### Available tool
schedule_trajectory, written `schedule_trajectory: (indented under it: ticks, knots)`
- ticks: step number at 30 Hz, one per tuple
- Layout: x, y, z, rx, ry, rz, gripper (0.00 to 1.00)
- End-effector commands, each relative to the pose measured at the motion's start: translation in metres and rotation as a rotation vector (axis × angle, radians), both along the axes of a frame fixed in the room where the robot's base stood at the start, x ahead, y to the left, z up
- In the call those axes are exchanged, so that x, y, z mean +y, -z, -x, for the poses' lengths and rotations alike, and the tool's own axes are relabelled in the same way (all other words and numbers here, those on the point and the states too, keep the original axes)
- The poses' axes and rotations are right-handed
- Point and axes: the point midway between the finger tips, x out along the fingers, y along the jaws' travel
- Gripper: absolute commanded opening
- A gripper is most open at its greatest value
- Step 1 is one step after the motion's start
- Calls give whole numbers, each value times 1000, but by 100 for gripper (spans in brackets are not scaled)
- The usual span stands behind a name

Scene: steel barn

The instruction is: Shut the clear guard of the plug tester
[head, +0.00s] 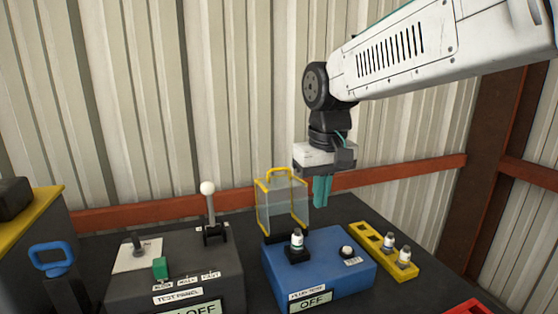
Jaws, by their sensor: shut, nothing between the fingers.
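The plug tester is a blue box (330,264) on the dark bench, with a display reading OFF on its front. Its clear guard (275,208), edged in yellow with a yellow handle on top, stands raised at the back of the box. A plug (297,240) stands upright in a black socket on top of the tester, uncovered. A white-topped button (346,252) sits to its right. My gripper (321,204) points down with teal fingers shut and empty. It appears just right of the raised guard; I cannot tell whether they touch.
A dark test panel (175,285) with a white-knobbed lever (209,200) stands left of the tester. A yellow rack (375,240) with two plugs is at right. A red object (468,307) shows at the bottom right. A corrugated wall with a rust-red rail stands behind the bench.

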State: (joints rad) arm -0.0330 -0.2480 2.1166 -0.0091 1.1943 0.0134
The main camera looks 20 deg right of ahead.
Motion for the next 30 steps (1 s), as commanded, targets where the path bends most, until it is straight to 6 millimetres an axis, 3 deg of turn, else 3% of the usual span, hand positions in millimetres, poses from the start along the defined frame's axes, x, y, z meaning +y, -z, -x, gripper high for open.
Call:
schedule_trajectory:
  ticks: [1, 6, 9, 12, 15, 18, 23, 30]
  knots:
    - [2, -6, -30, -14, -2, 0, 0]
    - [10, -30, -121, -90, 0, -1, 0]
    - [13, -47, -167, -147, 5, -3, 0]
    - [15, -68, -197, -209, 9, -6, 0]
    - [15, -89, -209, -261, 14, -9, 0]
    - [15, -93, -214, -280, 19, -10, 0]
    - [15, -72, -220, -277, 22, -10, 0]
    - [15, -24, -238, -276, 22, -10, 0]
